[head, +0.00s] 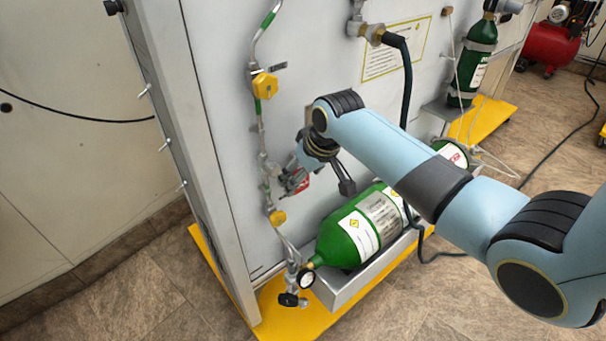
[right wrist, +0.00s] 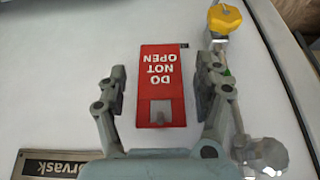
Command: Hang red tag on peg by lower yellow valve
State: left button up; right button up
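The red tag (right wrist: 162,80), reading "DO NOT OPEN", is upside down in the right wrist view, flat against or close to the pale panel. A small grey peg (right wrist: 160,113) shows at its hole end, and the tag appears to hang on it. My right gripper (right wrist: 162,78) is open, one finger on each side of the tag with gaps between. In the head view the tag (head: 299,183) is partly hidden by the right gripper (head: 314,178). The lower yellow valve (head: 278,217) is just below and left of it, and also shows in the right wrist view (right wrist: 224,19).
An upper yellow valve (head: 265,85) sits on the pipe above. A green cylinder (head: 361,226) lies in a metal tray below my right arm, with a gauge (head: 307,278) at its end. A clear knob (right wrist: 262,156) and a nameplate (right wrist: 54,166) are near the gripper.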

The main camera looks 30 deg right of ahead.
jog(key=v, duration=1.2)
jog(key=s+f+g+b, duration=0.1)
jog(key=s+f+g, duration=0.1)
jog(key=s+f, duration=0.6)
jog(key=s+f+m+g, duration=0.1)
jog(key=s+f, duration=0.4)
jog(key=f, duration=0.6)
jog(key=s+f+g+b, duration=0.1)
jog(key=s+f+g, duration=0.1)
jog(key=s+f, duration=1.5)
jog(key=s, duration=0.2)
jog(key=s+f+t+h+b, duration=0.1)
jog(key=s+f, duration=0.7)
jog(key=s, duration=0.3)
jog(key=shift+s+f+n, duration=0.3)
jog(key=shift+f, duration=0.1)
